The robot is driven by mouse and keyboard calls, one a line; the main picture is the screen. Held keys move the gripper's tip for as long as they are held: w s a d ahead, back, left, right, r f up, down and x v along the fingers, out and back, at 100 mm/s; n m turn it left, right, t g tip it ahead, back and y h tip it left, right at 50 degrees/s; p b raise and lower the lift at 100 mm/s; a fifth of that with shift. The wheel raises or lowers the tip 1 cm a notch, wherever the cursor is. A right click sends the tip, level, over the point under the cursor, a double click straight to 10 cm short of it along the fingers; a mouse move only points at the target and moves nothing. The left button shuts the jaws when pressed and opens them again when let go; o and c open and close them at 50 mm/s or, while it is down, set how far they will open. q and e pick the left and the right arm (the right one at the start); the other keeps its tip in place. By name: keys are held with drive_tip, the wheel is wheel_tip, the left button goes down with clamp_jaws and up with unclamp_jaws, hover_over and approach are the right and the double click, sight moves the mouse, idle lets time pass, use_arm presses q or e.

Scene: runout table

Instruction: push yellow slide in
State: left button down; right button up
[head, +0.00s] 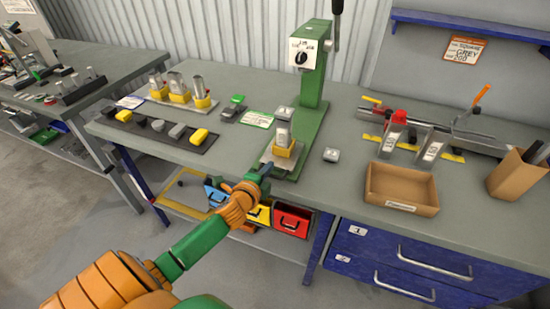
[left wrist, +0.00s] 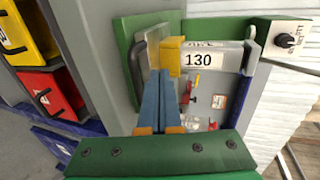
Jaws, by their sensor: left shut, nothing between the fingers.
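The yellow slide (head: 285,150) sits at the foot of the green press (head: 312,95), on a light plate (head: 268,158), with a grey block (head: 283,132) standing in it. In the left wrist view the yellow slide (left wrist: 172,56) is close ahead of my fingers, beside the grey block marked 130 (left wrist: 210,58). My left gripper (head: 264,171) is shut and empty, at the table's front edge just in front of the plate. In the left wrist view its blue fingertips (left wrist: 159,76) are very near the yellow slide; I cannot tell whether they touch. My right gripper is not in view.
A dark handle (left wrist: 138,66) stands beside the fingers. A dark strip with parts (head: 165,130) lies left. Red (head: 292,220) and blue bins hang below the table edge.

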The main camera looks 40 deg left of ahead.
sight(279, 153)
use_arm(q)
drive_tip(key=x, duration=0.3)
drive_tip(key=r+x, duration=0.1)
drive_tip(key=x, duration=0.1)
drive_tip(key=shift+w, duration=0.3)
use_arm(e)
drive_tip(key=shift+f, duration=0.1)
